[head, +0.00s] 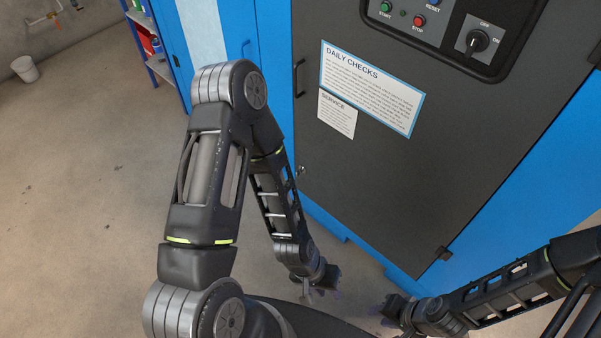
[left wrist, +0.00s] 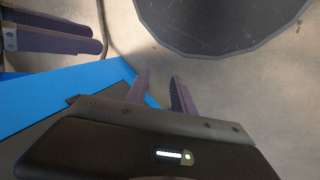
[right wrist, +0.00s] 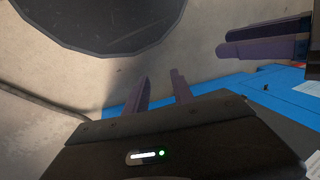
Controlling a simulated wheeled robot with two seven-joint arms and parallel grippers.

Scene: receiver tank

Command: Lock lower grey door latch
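The dark grey door (head: 400,170) of the blue cabinet fills the upper right of the head view. A small metallic latch (head: 301,171) shows low on its left edge, partly beside my left arm; it is too small to tell its position. My left gripper (head: 326,283) hangs low in front of the cabinet, well below the latch and apart from it. Its fingers are apart and empty in the left wrist view (left wrist: 160,84). My right gripper (head: 386,309) is low, to the right of the left one. Its fingers are apart and empty in the right wrist view (right wrist: 160,84).
A black handle (head: 299,78) is higher on the door's left edge, and a hinge (head: 445,253) is at lower right. A control panel (head: 440,25) is above. A shelf (head: 150,45) and white bucket (head: 25,68) stand far left. The floor (head: 80,200) at left is clear.

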